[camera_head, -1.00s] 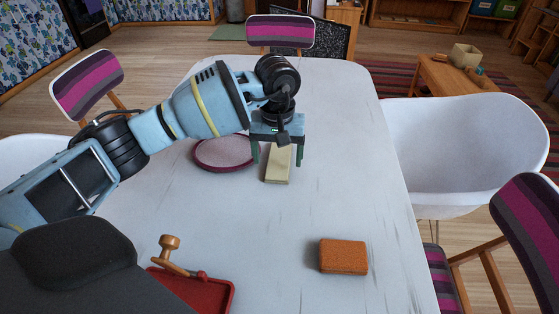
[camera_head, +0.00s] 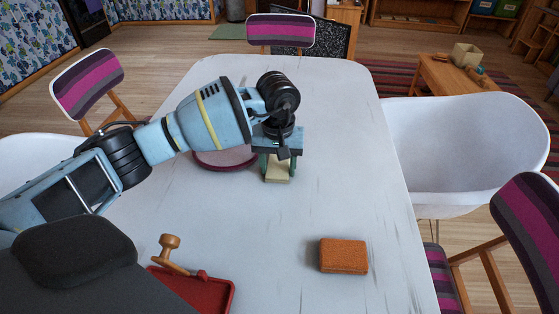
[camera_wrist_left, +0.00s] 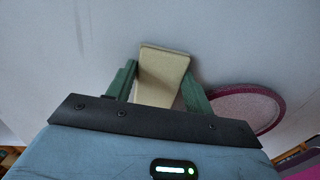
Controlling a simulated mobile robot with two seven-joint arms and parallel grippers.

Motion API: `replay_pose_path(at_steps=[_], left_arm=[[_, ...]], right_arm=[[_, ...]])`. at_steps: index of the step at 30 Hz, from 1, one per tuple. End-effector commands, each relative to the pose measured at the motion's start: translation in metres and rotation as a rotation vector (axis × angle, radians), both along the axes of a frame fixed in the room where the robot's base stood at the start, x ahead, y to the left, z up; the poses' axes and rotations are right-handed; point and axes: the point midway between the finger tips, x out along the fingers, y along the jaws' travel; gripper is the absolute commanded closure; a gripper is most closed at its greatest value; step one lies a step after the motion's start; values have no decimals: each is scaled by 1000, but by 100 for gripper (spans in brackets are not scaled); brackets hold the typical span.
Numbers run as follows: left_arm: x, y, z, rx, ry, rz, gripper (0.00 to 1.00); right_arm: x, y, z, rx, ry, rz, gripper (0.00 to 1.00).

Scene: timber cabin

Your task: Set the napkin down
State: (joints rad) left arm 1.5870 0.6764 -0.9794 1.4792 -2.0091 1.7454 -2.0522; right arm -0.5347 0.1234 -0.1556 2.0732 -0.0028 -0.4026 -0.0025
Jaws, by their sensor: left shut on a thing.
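The napkin, a pale yellow folded strip (camera_head: 278,178), lies at table height on the white table (camera_head: 330,130), just right of a round plate. My left gripper (camera_head: 278,170) points down over it with its green fingers shut on its two long sides. In the left wrist view, the napkin (camera_wrist_left: 163,70) shows between the fingers, its far end sticking out past them. Whether it touches the table all along cannot be told. My right gripper is not in view.
A plate with a dark pink rim (camera_head: 226,166) stands close left of the napkin, partly behind my arm. An orange-brown block (camera_head: 343,256) lies at the front right. A red tray (camera_head: 213,292) and a wooden stamp-like thing (camera_head: 170,247) are at the front left.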

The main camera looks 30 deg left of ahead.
Motion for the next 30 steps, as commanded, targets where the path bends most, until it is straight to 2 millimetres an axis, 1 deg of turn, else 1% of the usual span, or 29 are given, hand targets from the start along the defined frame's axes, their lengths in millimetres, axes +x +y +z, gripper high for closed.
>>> replay_pose_path(at_steps=[5, 8, 11, 15, 20, 30], left_arm=[[0, 0, 2, 0, -1, 0, 74], [0, 0, 7, 0, -2, 0, 74], [1, 0, 17, 0, -3, 0, 74], [1, 0, 38, 0, -4, 1, 74], [-24, -11, 38, 1, 0, -4, 74], [-85, -40, 44, 0, -1, -5, 74]], right_arm=[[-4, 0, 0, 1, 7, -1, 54], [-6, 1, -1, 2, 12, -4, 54], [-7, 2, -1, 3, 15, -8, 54], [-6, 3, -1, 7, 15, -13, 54], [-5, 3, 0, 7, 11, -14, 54], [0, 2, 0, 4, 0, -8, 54]])
